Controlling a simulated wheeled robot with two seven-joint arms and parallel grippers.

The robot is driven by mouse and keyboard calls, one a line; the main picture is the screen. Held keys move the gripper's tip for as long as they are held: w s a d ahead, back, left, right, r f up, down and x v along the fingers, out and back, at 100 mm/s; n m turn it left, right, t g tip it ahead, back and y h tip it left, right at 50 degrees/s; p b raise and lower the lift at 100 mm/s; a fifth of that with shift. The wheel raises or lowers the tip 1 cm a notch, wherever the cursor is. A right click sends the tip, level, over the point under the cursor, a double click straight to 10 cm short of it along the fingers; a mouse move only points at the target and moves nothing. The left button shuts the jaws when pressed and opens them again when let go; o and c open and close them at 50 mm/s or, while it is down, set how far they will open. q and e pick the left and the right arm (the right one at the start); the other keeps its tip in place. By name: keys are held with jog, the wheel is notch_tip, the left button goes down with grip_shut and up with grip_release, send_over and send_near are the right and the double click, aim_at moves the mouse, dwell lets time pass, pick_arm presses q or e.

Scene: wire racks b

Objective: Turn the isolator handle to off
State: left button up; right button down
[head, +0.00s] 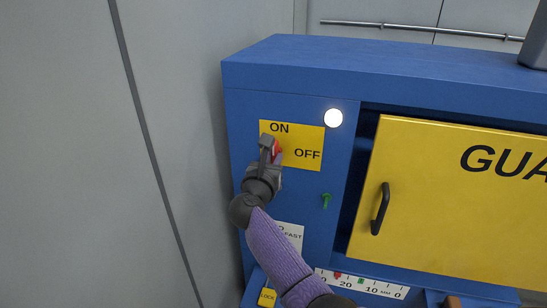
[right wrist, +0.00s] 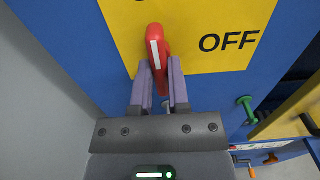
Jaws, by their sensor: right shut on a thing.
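The isolator handle (head: 278,152) is red, on a yellow plate (head: 313,138) marked ON at the top and OFF at the right. In the right wrist view the handle (right wrist: 156,45) has a white stripe and points up, toward the ON side, not toward OFF. My right gripper (head: 271,146) is at the plate and hides part of the handle in the head view. In the right wrist view its lilac fingers (right wrist: 158,75) are shut on the handle's lower part, one on each side. My left gripper is not in view.
A round white lamp (head: 333,118) glows above the plate's right corner. A small green knob (head: 325,200) sticks out below right. The yellow guard door (head: 440,210) with a black handle (head: 380,209) stands at the right. A grey wall (head: 170,140) rises close on the left.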

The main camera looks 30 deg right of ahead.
jog(key=shift+f+m+b, duration=0.2)
jog(key=shift+m+b, duration=0.2)
jog(key=shift+b, duration=0.2)
jog(key=shift+m+b, duration=0.95)
jog(key=shift+m, duration=0.05)
jog(key=shift+m+b, duration=0.65)
jog(key=shift+m, duration=0.05)
jog(key=shift+r, duration=0.15)
